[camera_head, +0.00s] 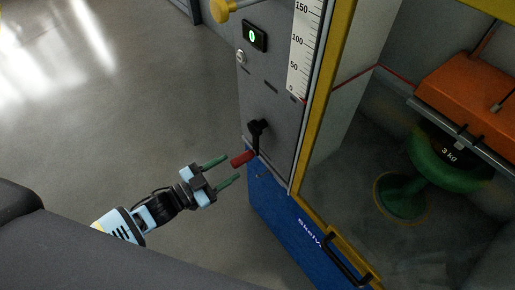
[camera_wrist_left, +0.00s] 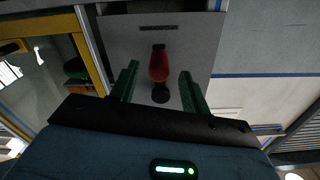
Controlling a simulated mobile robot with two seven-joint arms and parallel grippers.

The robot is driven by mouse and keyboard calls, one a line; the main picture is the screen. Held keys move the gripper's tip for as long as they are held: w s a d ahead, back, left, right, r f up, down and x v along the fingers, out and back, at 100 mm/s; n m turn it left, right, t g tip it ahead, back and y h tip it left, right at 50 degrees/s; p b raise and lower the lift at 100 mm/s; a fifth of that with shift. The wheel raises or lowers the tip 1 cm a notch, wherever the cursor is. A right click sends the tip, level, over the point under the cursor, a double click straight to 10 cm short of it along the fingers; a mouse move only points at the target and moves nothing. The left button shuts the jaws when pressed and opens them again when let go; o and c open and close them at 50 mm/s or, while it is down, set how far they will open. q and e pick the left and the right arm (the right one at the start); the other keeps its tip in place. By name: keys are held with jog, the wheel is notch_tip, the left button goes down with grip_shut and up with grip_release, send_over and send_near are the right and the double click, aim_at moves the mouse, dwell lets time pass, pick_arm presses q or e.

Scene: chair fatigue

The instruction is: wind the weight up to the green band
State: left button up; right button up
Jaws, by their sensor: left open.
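The crank has a black arm (camera_head: 256,132) and a red grip (camera_head: 241,158), low on the grey panel of the test machine. My left gripper (camera_head: 222,171) is open, its two green fingers pointing at the red grip. In the left wrist view the red grip (camera_wrist_left: 159,66) appears between the open fingers (camera_wrist_left: 160,88); I cannot tell whether they touch it. A white scale (camera_head: 302,50) is marked 0 to 150, and a red line (camera_head: 342,82) runs near its 0 mark. No green band shows. My right gripper is not in view.
A small display (camera_head: 254,36) and a yellow knob (camera_head: 222,9) are higher on the machine. A blue lower panel (camera_head: 272,205) is below the crank. Grey floor (camera_head: 130,110) is clear to the left.

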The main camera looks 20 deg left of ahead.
aim_at(247, 156)
pick_arm(q)
jog(key=shift+s+r, duration=0.1)
jog(key=shift+w+d, duration=0.15)
jog(key=shift+w, duration=0.05)
jog(key=shift+x, duration=3.6)
jog(key=shift+c, duration=0.3)
grip_shut()
